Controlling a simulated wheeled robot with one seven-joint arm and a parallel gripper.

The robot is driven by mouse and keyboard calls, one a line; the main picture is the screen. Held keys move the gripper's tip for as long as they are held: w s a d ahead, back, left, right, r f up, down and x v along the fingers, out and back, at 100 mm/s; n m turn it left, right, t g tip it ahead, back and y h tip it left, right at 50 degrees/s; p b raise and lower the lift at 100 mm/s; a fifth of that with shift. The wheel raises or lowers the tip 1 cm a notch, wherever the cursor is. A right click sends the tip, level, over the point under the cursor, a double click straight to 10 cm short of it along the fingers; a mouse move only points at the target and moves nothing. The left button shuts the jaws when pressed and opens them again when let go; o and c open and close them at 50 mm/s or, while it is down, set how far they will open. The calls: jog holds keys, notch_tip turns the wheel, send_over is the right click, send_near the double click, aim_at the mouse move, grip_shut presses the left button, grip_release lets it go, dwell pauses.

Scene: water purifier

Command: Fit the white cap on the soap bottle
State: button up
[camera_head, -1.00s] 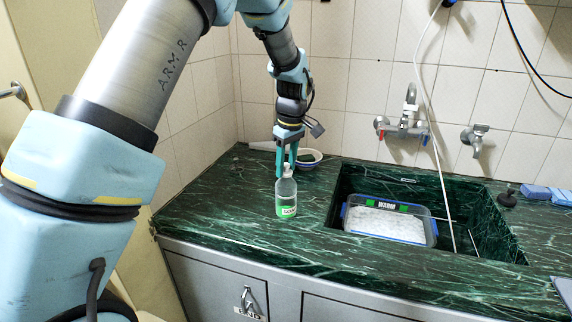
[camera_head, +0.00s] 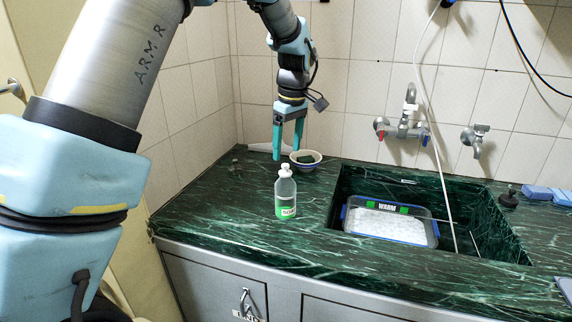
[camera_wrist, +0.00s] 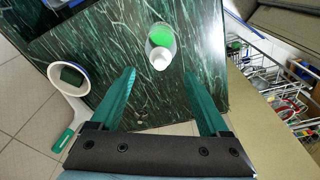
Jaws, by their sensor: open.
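The soap bottle (camera_head: 286,196) is clear with green liquid and a green label, and stands upright on the dark green counter. The white cap (camera_head: 285,170) sits on top of its neck; I cannot tell how tightly it is seated. In the wrist view the white cap (camera_wrist: 160,60) and the bottle (camera_wrist: 161,38) show beyond the fingertips, between the two finger lines. My gripper (camera_head: 287,152) is open and empty, above and behind the bottle, with its teal fingers pointing down. The open fingers also show in the wrist view (camera_wrist: 160,73), apart from the cap.
A sink (camera_head: 478,215) on the right holds a blue-rimmed tub (camera_head: 391,237) marked "WARM". Taps (camera_head: 404,128) are on the tiled wall. The counter left of the bottle is mostly clear.

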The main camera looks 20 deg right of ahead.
jog(key=shift+s+d+r+b, duration=0.1)
jog(key=shift+s+r+b, duration=0.1)
jog(key=shift+r, duration=1)
jog(key=shift+s+r+b, duration=0.1)
jog(key=shift+r+b, duration=0.05)
jog(key=shift+r, duration=1)
jog(key=w+a+f+m, duration=0.1)
jog(key=a+f, duration=0.1)
jog(key=a, duration=0.9)
jog(key=a+f+m, duration=0.1)
jog(key=a+f, duration=0.2)
jog(key=a, duration=0.7)
jog(key=s+a+f+m, duration=0.1)
jog(key=s+a+f, duration=0.1)
jog(key=s+a, duration=0.3)
jog(key=s+a+f+m, duration=0.2)
jog(key=s+a, duration=0.3)
jog(key=a, duration=0.6)
jog(key=shift+s+f+h, duration=0.3)
jog(key=shift+s, duration=0.05)
